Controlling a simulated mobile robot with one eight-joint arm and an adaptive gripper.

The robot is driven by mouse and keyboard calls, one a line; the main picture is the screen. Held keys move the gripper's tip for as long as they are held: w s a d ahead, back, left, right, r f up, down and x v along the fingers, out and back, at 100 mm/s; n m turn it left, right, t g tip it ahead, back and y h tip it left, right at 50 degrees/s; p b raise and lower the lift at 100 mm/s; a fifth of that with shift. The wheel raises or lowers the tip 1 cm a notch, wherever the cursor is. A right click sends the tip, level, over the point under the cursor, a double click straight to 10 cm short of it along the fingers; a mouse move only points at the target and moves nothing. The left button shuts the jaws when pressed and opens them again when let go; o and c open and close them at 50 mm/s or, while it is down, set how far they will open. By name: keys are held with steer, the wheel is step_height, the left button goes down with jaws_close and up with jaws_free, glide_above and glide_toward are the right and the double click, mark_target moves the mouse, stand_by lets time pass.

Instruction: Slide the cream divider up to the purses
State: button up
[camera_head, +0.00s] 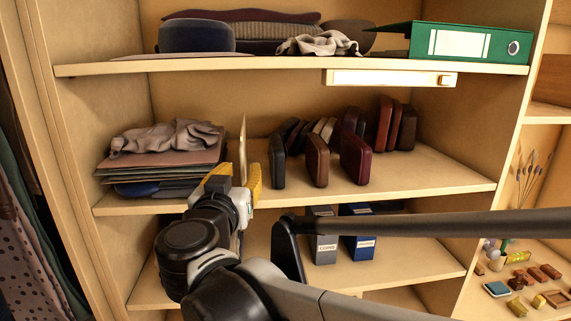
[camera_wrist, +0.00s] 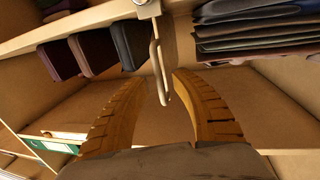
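The thin cream divider (camera_head: 243,140) stands upright on the middle shelf, between the folded stack and the purses. In the wrist view, the divider (camera_wrist: 160,65) shows edge-on, with a pale clip at its base. Several dark purses stand to its right in the head view; the nearest is a black purse (camera_head: 277,160), apart from the divider, then a brown purse (camera_head: 317,160) and a maroon purse (camera_head: 355,158). My gripper (camera_wrist: 158,88) is open, with yellow fingers either side of the divider's end and gaps visible. My gripper (camera_head: 232,183) partly hides the divider's lower part.
Folded clothes (camera_head: 165,155) lie left of the divider. The upper shelf (camera_head: 290,65) overhangs with a green binder (camera_head: 470,43) and hats. Box files (camera_head: 357,235) stand on the shelf below. Bare shelf (camera_head: 430,170) lies right of the purses.

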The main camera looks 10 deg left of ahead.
steer(key=shift+w, duration=0.8)
jaws_close()
steer(key=d, duration=0.2)
steer(key=w+d, duration=0.1)
steer(key=d, duration=0.2)
jaws_free()
steer(key=shift+a, duration=0.1)
